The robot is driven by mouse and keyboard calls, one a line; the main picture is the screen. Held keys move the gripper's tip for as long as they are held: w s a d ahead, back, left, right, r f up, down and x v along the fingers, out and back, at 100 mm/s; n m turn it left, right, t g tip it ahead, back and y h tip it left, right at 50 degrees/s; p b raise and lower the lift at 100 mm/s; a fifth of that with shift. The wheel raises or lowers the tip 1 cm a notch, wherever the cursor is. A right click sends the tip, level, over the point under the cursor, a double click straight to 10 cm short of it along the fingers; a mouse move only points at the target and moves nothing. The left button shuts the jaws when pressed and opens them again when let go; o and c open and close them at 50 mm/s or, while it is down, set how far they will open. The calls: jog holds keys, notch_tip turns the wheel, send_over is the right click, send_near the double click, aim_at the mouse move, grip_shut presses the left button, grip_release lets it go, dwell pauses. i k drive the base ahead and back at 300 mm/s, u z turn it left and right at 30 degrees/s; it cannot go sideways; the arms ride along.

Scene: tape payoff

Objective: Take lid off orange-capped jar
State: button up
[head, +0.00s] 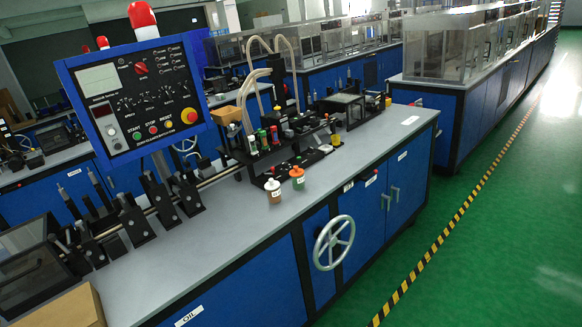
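The orange-capped jar (298,184) stands upright on the grey bench top (228,234), near the front edge in the middle of the head view. Its orange lid (296,172) sits on top. A label shows on its side, too small to read. A second jar (274,195) with a white cap stands just to its left, a small gap apart. My gripper is not in view.
A control panel (132,92) with buttons rises behind at the left. Black machine parts (285,145) stand behind the jars. A handwheel (334,243) juts from the blue bench front. The green floor (480,240) at right is clear.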

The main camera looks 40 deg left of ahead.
aim_at(296, 172)
jog(key=u, duration=0.35)
jog(key=i, duration=1.35)
jog(key=u, duration=0.75)
jog(key=i, duration=1.4)
jog(key=u, duration=0.35)
